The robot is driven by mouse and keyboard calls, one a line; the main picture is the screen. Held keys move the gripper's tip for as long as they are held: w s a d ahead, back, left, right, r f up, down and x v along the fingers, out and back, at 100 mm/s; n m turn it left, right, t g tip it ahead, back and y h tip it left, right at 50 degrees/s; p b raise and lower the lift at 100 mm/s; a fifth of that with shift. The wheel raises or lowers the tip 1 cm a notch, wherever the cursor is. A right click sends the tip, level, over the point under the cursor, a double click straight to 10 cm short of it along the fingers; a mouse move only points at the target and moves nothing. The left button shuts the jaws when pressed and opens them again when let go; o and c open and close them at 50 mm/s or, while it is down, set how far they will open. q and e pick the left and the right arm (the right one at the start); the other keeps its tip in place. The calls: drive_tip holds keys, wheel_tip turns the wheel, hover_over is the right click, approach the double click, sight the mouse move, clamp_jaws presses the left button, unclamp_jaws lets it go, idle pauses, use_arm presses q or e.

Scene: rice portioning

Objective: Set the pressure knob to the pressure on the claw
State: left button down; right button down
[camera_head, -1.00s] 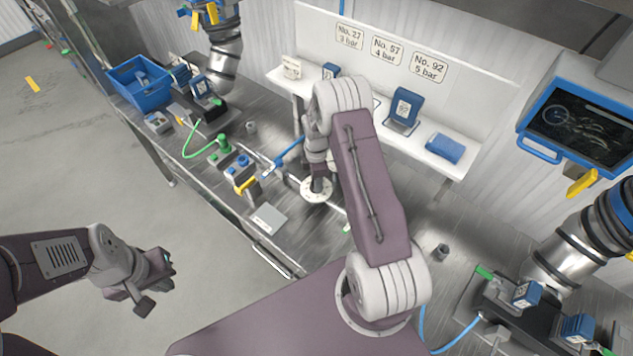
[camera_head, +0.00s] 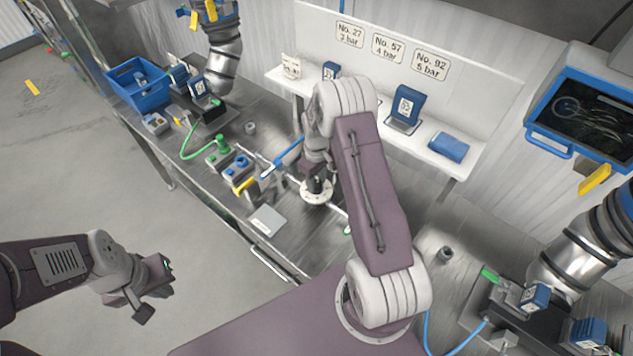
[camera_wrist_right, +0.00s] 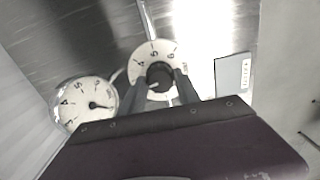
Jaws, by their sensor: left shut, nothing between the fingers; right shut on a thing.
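The pressure knob is a black knob (camera_wrist_right: 160,76) in the middle of a round white dial (camera_wrist_right: 137,58). The dial also shows in the head view (camera_head: 318,198). My right gripper (camera_wrist_right: 161,84) is shut on the knob, one finger on each side. A round pressure gauge (camera_wrist_right: 76,108) with numbers and a dark needle stands beside the dial; its exact reading is too small to tell. My left gripper (camera_head: 158,278) is shut and empty over the floor at the lower left. I cannot make out which thing is the claw, or a pressure marked on it.
Wall signs read No. 27 3 bar (camera_head: 349,35), No. 57 4 bar (camera_head: 387,48) and No. 92 5 bar (camera_head: 431,65). A blue bin (camera_head: 138,88), a green hose (camera_head: 190,153) and small parts sit on the bench. A grey plate (camera_head: 268,221) lies near its front edge.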

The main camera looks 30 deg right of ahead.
sight(316, 183)
drive_tip(key=m, duration=0.5)
drive_tip(key=shift+m+b, duration=0.3)
drive_tip(key=shift+b, duration=0.05)
drive_tip(key=m, duration=0.4)
drive_tip(key=shift+m, duration=0.7)
drive_tip(key=c, duration=0.9)
unclamp_jaws()
wheel_tip(316, 183, up, 9)
drive_tip(key=shift+r+b, duration=0.1)
drive_tip(key=shift+b, duration=1.1)
drive_tip(key=shift+a, duration=0.1)
